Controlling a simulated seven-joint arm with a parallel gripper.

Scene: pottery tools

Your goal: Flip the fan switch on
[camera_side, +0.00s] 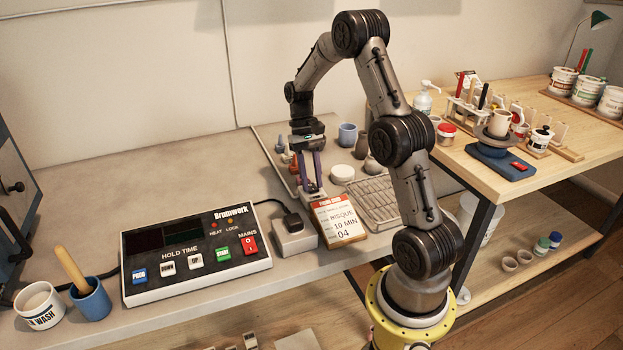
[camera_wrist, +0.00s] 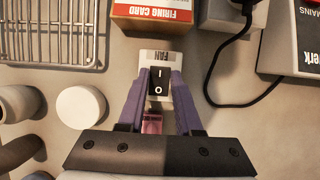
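The fan switch is a small pale plate marked FAN (camera_wrist: 155,56) with a black rocker (camera_wrist: 158,84) marked I and O. In the wrist view it lies on the bench just beyond the edge of the firing card. I cannot tell which side of the rocker is pressed. My gripper (camera_wrist: 161,72) has purple fingers on either side of the rocker, with a gap between them and nothing held. Whether they touch the switch is unclear. In the side view my gripper (camera_side: 313,188) points down behind the firing card, and the switch is mostly hidden there.
The firing card (camera_side: 338,221) stands close in front. A plug adapter (camera_side: 296,238) with a black cable and the kiln controller (camera_side: 196,252) are to the left. A wire rack (camera_side: 373,203) and several small pots, including a blue cup (camera_side: 347,134), are close by.

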